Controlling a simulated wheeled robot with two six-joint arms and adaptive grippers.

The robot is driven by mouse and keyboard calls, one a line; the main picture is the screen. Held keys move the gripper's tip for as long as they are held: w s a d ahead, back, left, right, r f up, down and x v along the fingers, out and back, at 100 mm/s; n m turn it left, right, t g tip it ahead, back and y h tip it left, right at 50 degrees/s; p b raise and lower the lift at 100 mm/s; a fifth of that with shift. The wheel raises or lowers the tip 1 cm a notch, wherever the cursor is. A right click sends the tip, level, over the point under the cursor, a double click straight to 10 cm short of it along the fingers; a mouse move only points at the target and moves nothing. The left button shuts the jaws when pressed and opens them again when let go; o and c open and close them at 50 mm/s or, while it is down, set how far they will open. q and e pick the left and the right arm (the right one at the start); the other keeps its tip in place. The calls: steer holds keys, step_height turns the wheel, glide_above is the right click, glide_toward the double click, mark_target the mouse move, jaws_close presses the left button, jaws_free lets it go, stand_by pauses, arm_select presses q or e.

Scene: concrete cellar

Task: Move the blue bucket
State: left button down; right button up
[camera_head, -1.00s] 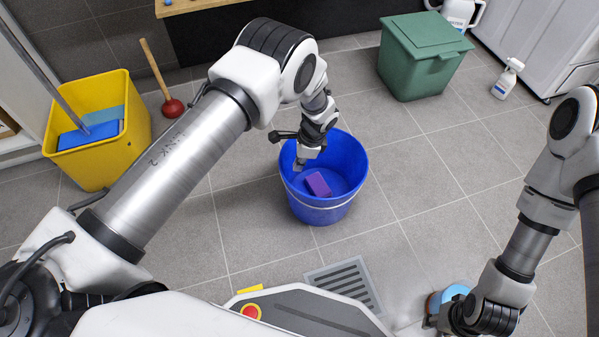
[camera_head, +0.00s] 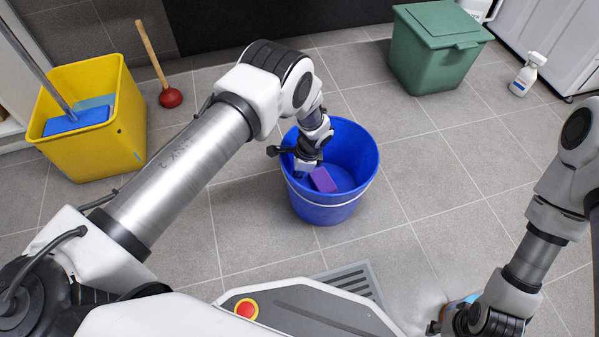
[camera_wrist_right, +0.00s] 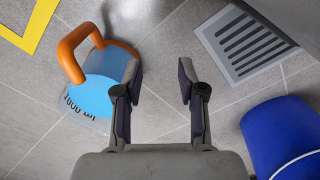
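The blue bucket (camera_head: 325,207) stands upright on the tiled floor in the middle of the head view. A purple block (camera_head: 323,180) lies inside it. Part of the bucket also shows at the right edge of the right wrist view (camera_wrist_right: 275,137). My left gripper (camera_head: 303,167) reaches down at the bucket's left rim, its tip overlapping the inside beside the purple block. Whether its fingers are apart or closed on the rim is unclear. My right gripper (camera_wrist_right: 160,95) is open and empty, pointing down over the floor near my base, apart from the bucket.
A blue container with orange handle (camera_wrist_right: 105,68) stands by my right gripper's left finger. A floor drain (camera_head: 352,281) lies before my base. A yellow bucket (camera_head: 95,150), plunger (camera_head: 170,97), green bin (camera_head: 440,55) and spray bottle (camera_head: 525,75) stand around. Floor right of the bucket is clear.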

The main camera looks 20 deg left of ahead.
mark_target(285, 159)
arm_select(q)
steer(key=shift+a+r, duration=0.1)
steer(key=a, duration=0.1)
steer(key=s+a+p, duration=0.1)
steer(key=a, duration=0.1)
steer(key=a+p, duration=0.1)
steer(key=shift+s+a, duration=0.15)
steer(key=shift+s, duration=0.2)
steer(key=p+v, duration=0.8)
steer(key=v, duration=0.1)
steer(key=shift+s+r+p, duration=0.1)
steer(key=shift+r+p, duration=0.05)
steer(key=shift+p, duration=0.15)
steer(key=shift+r, duration=0.35)
steer(key=shift+f, duration=0.1)
